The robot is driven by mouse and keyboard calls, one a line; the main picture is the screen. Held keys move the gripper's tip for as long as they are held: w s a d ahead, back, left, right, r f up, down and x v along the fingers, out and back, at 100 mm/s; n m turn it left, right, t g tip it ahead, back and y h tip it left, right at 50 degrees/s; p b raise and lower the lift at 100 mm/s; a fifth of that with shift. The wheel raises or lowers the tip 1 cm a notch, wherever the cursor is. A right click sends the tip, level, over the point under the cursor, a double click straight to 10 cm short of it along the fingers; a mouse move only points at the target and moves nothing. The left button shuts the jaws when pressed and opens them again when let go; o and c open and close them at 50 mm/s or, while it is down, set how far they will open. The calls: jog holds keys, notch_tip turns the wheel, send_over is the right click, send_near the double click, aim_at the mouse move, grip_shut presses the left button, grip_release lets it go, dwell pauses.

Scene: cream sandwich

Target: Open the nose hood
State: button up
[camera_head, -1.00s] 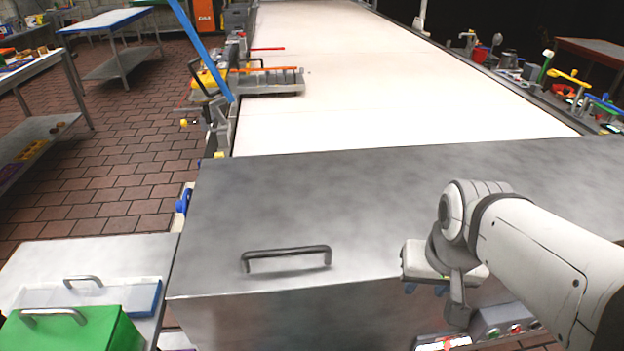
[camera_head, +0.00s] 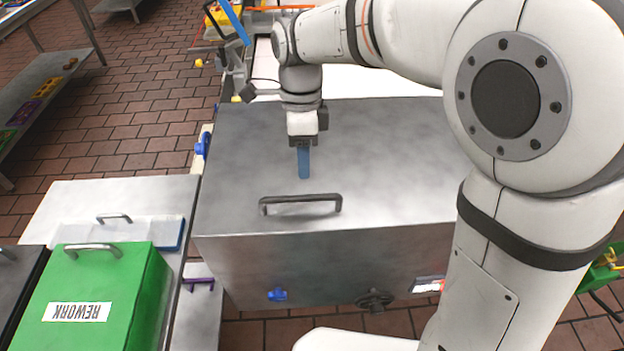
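The nose hood (camera_head: 240,165) is a grey metal cover at the end of the conveyor, and it lies shut. Its dark bar handle (camera_head: 300,198) stands on the top near the front edge. My gripper (camera_head: 304,177) points down over the hood top, just behind the handle in the picture. Its blue fingers show as one strip, so the gap between them cannot be seen. The fingers look apart from the handle; whether they touch the hood top cannot be told.
A green REWORK box (camera_head: 105,290) with a handle stands at the lower left. A clear-lidded tray (camera_head: 120,232) lies behind it on a metal side table (camera_head: 80,200). A dark knob (camera_head: 375,300) and a blue knob (camera_head: 277,294) sit on the hood's front. The white conveyor belt (camera_head: 400,82) runs behind.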

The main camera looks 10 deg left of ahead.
send_over(305, 208)
notch_tip(305, 208, down, 7)
jog(key=shift+f, duration=0.1)
jog(key=shift+c, duration=0.2)
grip_shut()
dwell(0.4)
